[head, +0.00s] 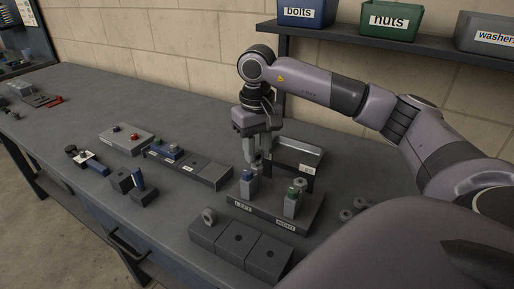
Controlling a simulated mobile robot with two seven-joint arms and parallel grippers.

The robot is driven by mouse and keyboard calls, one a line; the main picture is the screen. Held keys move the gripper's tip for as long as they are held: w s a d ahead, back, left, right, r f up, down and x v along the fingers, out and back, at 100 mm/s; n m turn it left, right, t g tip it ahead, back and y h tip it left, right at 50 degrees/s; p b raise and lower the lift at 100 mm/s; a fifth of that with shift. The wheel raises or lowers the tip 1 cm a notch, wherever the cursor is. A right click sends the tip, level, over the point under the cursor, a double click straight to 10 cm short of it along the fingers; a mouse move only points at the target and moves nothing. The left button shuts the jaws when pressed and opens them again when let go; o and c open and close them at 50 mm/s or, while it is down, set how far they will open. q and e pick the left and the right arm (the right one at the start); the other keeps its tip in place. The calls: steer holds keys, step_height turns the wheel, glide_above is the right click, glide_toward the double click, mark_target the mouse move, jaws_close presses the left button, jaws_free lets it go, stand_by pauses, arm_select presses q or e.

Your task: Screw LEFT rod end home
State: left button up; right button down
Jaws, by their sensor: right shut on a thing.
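A dark fixture plate (262,208) on the bench carries two grey posts beside labels reading LEFT and RIGHT. The left post (248,188) has a blue collar (247,175). The right post (291,208) has a green collar (292,193) and a small grey piece at its top. My right gripper (256,163) points down at the top of the left post, its jaws shut on a small piece there, apparently the left rod end, mostly hidden by the fingers. I cannot tell how deep its thread sits. My left gripper is not in view.
A grey block row (238,241) with a ring-shaped part (209,215) stands in front of the fixture. Small round parts (345,215) lie to its right. A grey bracket (298,152) stands behind. A long tray (189,168) and small blocks lie left.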

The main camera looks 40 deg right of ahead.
steer(key=shift+f, duration=0.1)
steer(key=n, duration=0.5)
steer(key=c, duration=1.1)
jaws_free()
